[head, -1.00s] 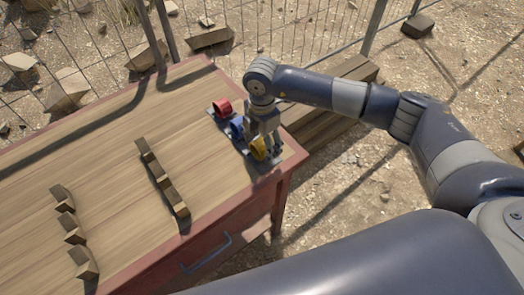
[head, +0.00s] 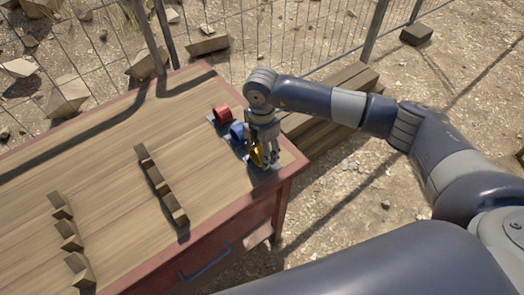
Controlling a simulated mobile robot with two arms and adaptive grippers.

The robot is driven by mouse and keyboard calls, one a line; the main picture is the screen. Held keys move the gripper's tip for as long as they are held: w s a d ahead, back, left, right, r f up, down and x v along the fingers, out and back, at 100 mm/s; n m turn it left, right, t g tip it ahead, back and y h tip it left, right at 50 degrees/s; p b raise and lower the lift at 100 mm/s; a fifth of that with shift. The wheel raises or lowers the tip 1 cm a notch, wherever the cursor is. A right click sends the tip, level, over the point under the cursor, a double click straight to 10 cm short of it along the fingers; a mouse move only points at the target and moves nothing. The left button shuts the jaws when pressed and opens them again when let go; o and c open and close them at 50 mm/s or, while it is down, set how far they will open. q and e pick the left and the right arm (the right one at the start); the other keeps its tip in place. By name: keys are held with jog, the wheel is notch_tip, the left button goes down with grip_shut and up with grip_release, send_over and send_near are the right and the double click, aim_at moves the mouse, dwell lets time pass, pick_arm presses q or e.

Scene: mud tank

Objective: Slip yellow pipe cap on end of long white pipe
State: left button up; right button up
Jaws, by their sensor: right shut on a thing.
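The yellow pipe cap (head: 256,156) is at the right end of the table, at the near end of a row of caps. My right gripper (head: 264,157) points down over it and is shut on it, with its fingers hiding part of the cap. I cannot tell whether the cap is clear of its grey holder. No long white pipe is in view. My left gripper is not in view.
A blue cap (head: 237,131) and a red cap (head: 222,113) stand beside the yellow one. Notched wooden supports (head: 163,187) sit in two rows on the wooden table (head: 110,150). A wire fence (head: 230,45) runs behind.

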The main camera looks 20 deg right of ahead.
notch_tip(320, 180, up, 8)
jog(key=p, duration=0.4)
jog(key=shift+f+p, duration=0.25)
jog(key=shift+p, duration=0.15)
